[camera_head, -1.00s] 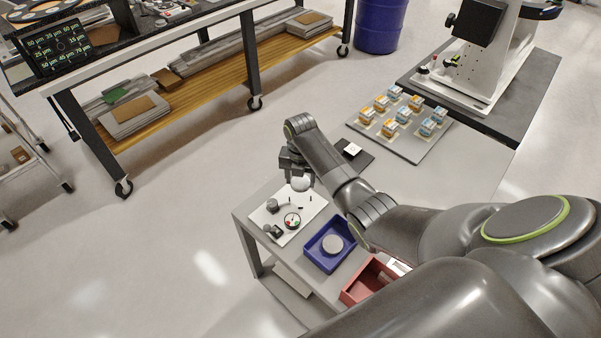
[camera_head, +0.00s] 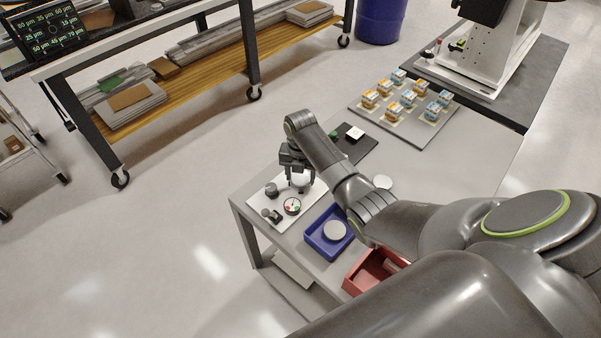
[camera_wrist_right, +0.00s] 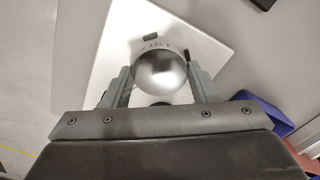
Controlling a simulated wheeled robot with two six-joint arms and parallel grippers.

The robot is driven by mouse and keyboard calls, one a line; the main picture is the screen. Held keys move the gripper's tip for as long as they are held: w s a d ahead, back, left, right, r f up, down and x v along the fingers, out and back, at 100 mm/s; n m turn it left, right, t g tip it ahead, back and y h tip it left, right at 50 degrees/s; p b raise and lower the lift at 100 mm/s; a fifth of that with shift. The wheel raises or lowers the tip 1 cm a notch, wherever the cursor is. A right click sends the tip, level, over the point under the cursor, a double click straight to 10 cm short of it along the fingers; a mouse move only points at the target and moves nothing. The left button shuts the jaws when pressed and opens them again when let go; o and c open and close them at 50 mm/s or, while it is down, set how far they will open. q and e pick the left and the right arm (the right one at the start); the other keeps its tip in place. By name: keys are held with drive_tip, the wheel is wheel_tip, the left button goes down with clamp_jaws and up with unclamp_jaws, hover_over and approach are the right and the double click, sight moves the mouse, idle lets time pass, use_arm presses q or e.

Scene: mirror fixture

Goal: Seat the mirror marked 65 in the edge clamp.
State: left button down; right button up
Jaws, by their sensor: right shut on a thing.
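My right gripper (camera_head: 297,176) is over the far right part of a white fixture plate (camera_head: 266,198). It is shut on a round silvery mirror (camera_head: 301,181), which also shows between the two fingers in the right wrist view (camera_wrist_right: 160,75). The number on this mirror cannot be read. The plate carries a dark knob-like part (camera_head: 271,190), a dial with red and green marks (camera_head: 292,206) and small dark posts. In the right wrist view, a small grey block (camera_wrist_right: 151,38) lies beyond the mirror. Whether the mirror touches the clamp cannot be told. My left gripper is out of view.
A blue tray (camera_head: 313,243) holding a pale disc (camera_head: 334,230) and a red tray (camera_head: 352,284) stand near the plate. Another pale disc (camera_head: 383,182) lies beside my arm. A dark mat (camera_head: 366,146) and a board of small boxes (camera_head: 424,138) are farther back.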

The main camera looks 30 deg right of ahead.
drive_tip(key=shift+p, duration=0.55)
idle(0.9)
drive_tip(key=shift+f, duration=0.6)
idle(1.1)
drive_tip(key=o, duration=1.1)
drive_tip(key=shift+a, duration=0.1)
drive_tip(key=shift+s+f, duration=0.1)
drive_tip(key=shift+d, duration=0.2)
wheel_tip(320, 180, up, 3)
drive_tip(key=p, duration=0.3)
drive_tip(key=shift+a+r+p, duration=0.1)
drive_tip(key=shift+r+p, duration=0.1)
drive_tip(key=shift+p, duration=0.15)
drive_tip(key=shift+f, duration=0.1)
